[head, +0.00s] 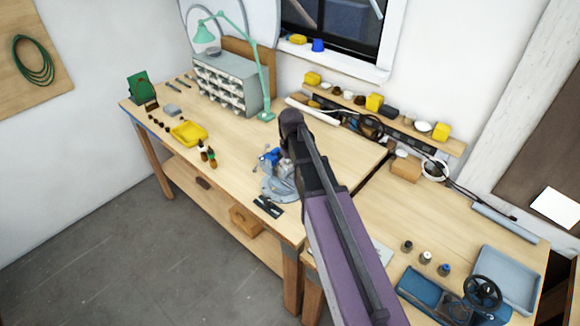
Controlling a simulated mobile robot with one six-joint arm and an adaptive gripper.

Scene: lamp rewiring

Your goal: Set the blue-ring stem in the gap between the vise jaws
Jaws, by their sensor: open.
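Three short dark stems stand upright in a row on the right part of the bench. The blue-ring stem (444,270) is most likely the rightmost one, which shows a blue band. My arm reaches up from the bottom middle, and my gripper (287,145) is at its far dark end, far to the left of the stems. Its fingers are hard to make out; it is open and I see nothing held. A small vise (279,187) with a round grey base and blue parts seems to stand just beside and behind my arm. Its jaw gap is hidden or too small to see.
A blue tool with a black handwheel (483,291) and a pale blue tray (512,278) stand at the bottom right. A yellow tray (189,133), a drawer cabinet (227,80) and a green lamp (236,30) are at the left. The bench middle is mostly clear.

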